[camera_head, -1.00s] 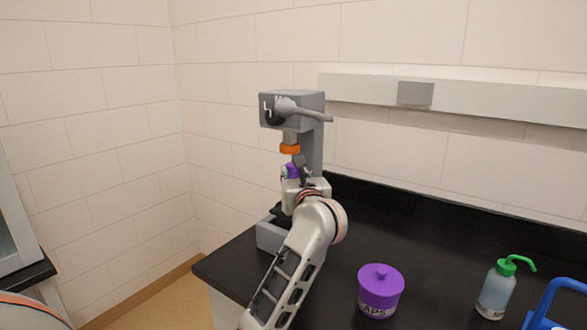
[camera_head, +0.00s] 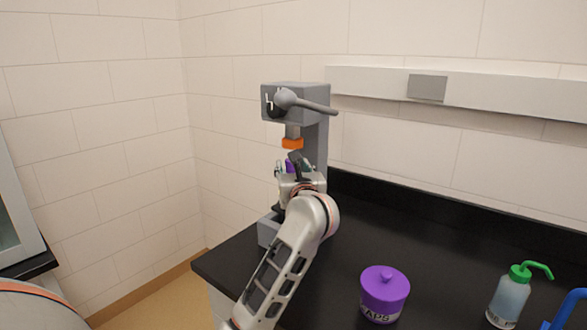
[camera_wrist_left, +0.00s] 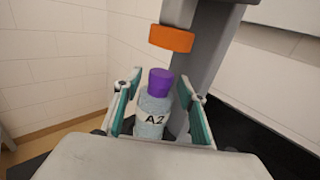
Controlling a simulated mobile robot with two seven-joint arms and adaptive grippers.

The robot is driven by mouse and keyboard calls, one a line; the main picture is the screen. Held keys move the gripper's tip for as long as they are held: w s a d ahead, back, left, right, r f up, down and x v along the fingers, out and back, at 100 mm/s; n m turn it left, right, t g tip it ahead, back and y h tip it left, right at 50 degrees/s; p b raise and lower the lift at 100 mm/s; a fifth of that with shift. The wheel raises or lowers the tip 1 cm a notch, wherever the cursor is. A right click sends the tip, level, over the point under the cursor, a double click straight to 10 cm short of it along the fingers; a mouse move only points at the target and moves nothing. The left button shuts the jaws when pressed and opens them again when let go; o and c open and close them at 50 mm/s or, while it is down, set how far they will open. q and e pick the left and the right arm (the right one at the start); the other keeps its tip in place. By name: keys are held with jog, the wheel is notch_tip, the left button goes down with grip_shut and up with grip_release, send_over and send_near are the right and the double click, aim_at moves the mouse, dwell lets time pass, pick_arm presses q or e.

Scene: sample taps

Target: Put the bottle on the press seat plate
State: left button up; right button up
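The small bottle with a purple cap and an "A2" label (camera_wrist_left: 153,118) stands upright between the fingers of my left gripper (camera_wrist_left: 160,85). The fingers are spread, with a gap beside the bottle. In the head view the gripper (camera_head: 288,167) is in front of the grey press (camera_head: 318,145), and only a bit of the purple cap shows. The orange press head (camera_head: 292,143) is above the cap and apart from it; it also shows in the wrist view (camera_wrist_left: 171,38). The seat plate and the bottle's foot are hidden by my gripper. My right gripper is out of view.
A purple lidded jar (camera_head: 384,295) and a wash bottle with a green top (camera_head: 511,295) stand on the black counter (camera_head: 430,240) to the right. A blue object (camera_head: 565,310) is at the right edge. The lever (camera_head: 305,103) sticks out at the top of the press.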

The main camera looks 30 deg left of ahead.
pick_arm(q)
jog(key=v, duration=1.2)
dwell(0.6)
